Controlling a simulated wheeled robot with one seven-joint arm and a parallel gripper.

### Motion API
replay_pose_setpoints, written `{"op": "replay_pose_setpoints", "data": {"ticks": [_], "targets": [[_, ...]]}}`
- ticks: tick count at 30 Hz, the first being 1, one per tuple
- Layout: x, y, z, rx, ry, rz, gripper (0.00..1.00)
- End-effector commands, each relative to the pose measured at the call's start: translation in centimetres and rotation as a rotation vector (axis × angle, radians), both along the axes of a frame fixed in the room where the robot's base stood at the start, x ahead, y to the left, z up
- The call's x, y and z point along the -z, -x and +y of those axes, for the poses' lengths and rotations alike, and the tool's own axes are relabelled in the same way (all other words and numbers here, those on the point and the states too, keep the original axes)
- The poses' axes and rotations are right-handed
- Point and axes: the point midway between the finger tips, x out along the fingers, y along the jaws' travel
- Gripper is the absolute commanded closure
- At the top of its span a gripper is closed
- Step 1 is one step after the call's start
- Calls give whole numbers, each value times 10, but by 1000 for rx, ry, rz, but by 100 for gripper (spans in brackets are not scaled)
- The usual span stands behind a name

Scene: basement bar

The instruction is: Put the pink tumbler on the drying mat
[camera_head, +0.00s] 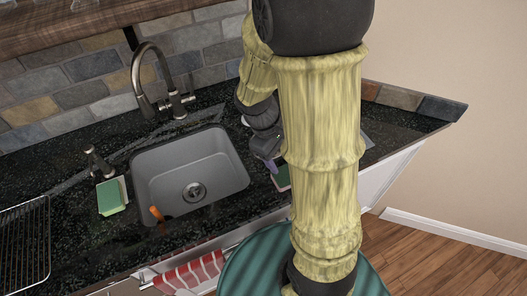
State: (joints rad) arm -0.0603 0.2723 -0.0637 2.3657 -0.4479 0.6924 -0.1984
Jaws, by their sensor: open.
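My gripper (267,148) is over the dark counter just right of the sink, pointing down, and is partly hidden behind my arm. It is open; I cannot see anything between its fingers. A small green piece with a pinkish edge (282,177) shows just below it, mostly covered by my arm; I cannot tell what it is. A greyish flat edge (367,141) shows right of my arm and may be the drying mat, but most of it is hidden. I cannot make out the pink tumbler clearly.
A grey sink (165,182) with a tall faucet (146,80) is left of my gripper. A soap dispenser (98,161), green sponge (111,197) and wire rack (25,240) stand farther left. A striped towel (190,274) and green round seat (240,272) are in front.

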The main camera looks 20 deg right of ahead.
Motion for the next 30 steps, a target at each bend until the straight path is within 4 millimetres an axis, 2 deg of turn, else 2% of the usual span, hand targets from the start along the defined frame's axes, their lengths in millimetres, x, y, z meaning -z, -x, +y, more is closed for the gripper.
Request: {"op": "replay_pose_setpoints", "data": {"ticks": [4,6,10,30], "targets": [[-17,9,37,283,-181,-247,34],[-24,10,48,395,-244,-335,34],[-33,10,57,517,-309,-430,34],[-34,10,58,537,-318,-441,34]]}}
